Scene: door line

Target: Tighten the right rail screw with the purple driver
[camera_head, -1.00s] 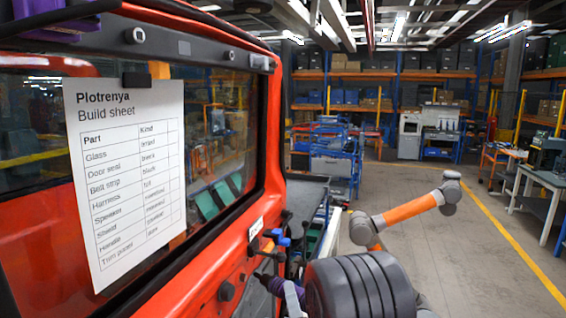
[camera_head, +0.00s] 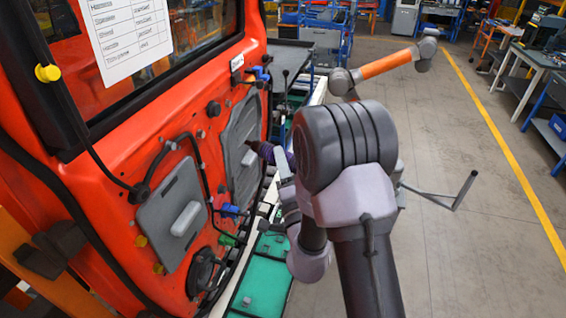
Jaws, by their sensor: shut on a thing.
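The purple driver (camera_head: 268,151) is held out to the left by my gripper (camera_head: 281,162), which is shut on it. Its dark tip points at the right grey panel (camera_head: 236,160) on the red door (camera_head: 100,150). I cannot tell whether the tip touches the panel or is just short of it. My own arm hides part of the gripper. I cannot make out the right rail screw for certain; small dark and yellow fasteners show on the door.
A left grey panel (camera_head: 172,215), black cables, a blue connector (camera_head: 230,209) and a speaker (camera_head: 203,270) are on the door. A build sheet (camera_head: 128,35) hangs above. A green tray (camera_head: 262,275) lies below. Another orange arm (camera_head: 385,65) stands behind.

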